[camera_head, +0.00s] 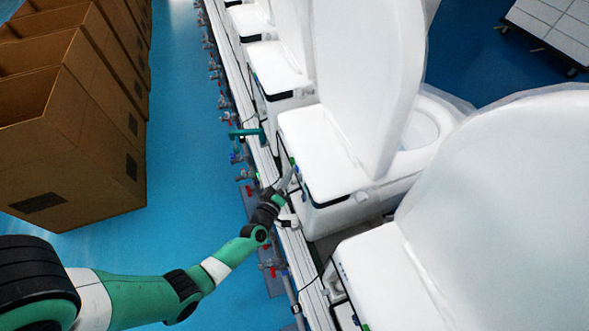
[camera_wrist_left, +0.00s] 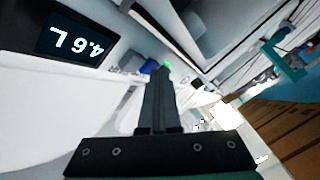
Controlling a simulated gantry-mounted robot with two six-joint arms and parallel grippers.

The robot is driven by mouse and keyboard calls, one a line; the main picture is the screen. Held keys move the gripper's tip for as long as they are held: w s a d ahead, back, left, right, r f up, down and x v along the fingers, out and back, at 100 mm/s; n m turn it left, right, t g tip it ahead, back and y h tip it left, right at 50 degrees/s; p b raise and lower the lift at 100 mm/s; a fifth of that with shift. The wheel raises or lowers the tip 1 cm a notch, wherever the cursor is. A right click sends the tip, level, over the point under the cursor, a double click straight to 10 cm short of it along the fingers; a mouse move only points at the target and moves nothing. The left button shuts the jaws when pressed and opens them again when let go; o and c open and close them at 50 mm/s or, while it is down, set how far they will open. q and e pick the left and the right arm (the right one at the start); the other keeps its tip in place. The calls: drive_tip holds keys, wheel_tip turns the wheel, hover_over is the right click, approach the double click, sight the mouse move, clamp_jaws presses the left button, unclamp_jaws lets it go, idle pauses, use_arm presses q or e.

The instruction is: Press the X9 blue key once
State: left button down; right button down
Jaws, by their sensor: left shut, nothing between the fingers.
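My left gripper (camera_head: 291,178) is shut and empty, its fingertips close to the side panel of the middle white toilet (camera_head: 322,165). In the left wrist view the closed fingers (camera_wrist_left: 160,75) point at the panel. A blue key (camera_wrist_left: 147,66) shows just beside the fingertips, partly hidden by them. A small green spot (camera_wrist_left: 166,65) shows at the tips. I cannot tell whether the fingers touch the key, and no X9 label is readable. My right gripper is not in view.
A dark display (camera_wrist_left: 75,42) reads 4.6 L upside down. A nearer toilet (camera_head: 395,275) stands at right front. Cardboard boxes (camera_head: 75,130) stand at left. A teal part (camera_head: 247,132) juts out along the valve-lined rail. Blue floor (camera_head: 185,110) is clear between boxes and rail.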

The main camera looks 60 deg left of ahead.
use_arm(q)
drive_tip(key=shift+s+a, duration=0.1)
drive_tip(key=shift+s, duration=0.7)
drive_tip(key=s+b, duration=0.1)
drive_tip(key=s, duration=0.1)
drive_tip(key=s+a+b, duration=0.1)
drive_tip(key=s, duration=0.2)
drive_tip(key=shift+b, duration=0.3)
idle(0.7)
